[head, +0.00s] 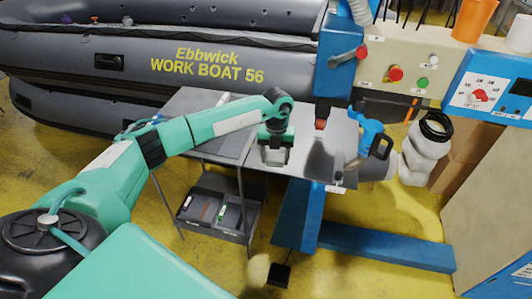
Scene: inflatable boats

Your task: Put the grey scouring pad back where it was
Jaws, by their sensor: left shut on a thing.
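My left gripper (275,151) hangs over the left part of the metal worktable (311,165), pointing down. It is shut on a small grey thing (274,158), which looks like the grey scouring pad. The gripper hides most of it, and I cannot tell whether it touches the table. My right gripper is not in view.
A darker grey side table (205,135) adjoins on the left, with a divided tray (213,209) on its lower shelf. A blue tool (371,132) stands right. A grey inflatable boat (130,65) lies behind.

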